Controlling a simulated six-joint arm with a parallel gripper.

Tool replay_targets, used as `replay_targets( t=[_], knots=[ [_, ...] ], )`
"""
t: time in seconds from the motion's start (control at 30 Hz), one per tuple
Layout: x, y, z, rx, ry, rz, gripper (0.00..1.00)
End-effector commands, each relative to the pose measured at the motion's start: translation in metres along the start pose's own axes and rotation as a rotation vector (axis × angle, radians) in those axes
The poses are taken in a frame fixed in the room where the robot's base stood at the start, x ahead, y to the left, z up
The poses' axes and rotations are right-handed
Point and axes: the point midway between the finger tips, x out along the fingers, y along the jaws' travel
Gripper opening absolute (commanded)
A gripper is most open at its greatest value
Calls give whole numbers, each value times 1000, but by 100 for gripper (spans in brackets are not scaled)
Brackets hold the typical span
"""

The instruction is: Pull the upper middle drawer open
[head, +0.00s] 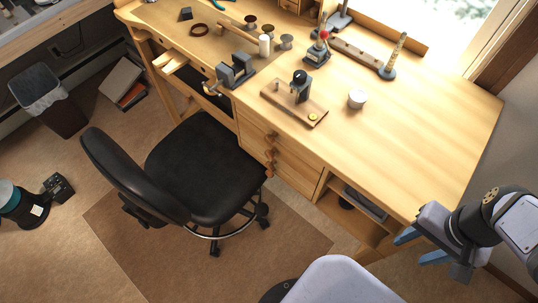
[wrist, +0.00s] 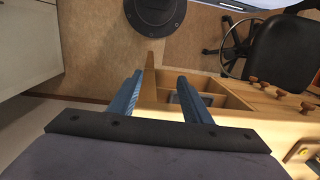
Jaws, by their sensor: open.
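The wooden workbench has a stack of drawers (head: 283,160) under the middle of its top, with round brown knobs. The drawers look shut. The upper middle drawer's knob (head: 271,153) is among those close together, partly crowded by the chair; I cannot clearly separate every drawer front. In the wrist view several knobs (wrist: 281,93) show at the right edge. My gripper (head: 420,246) is at the bench's right front corner, well to the right of the drawers. It is open and empty; its blue fingers also show in the wrist view (wrist: 160,78).
A black office chair (head: 205,165) stands before the bench, close to the drawers' left side. An open shelf (head: 355,205) lies between the drawers and my gripper.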

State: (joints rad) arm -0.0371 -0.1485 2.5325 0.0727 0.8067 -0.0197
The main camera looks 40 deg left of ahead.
Motion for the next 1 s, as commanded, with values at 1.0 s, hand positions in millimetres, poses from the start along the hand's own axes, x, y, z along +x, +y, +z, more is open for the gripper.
replay_targets(
  t=[1.0],
  knots=[
    [-34,-327,-35,-1519,310,-169,44]
  ],
)
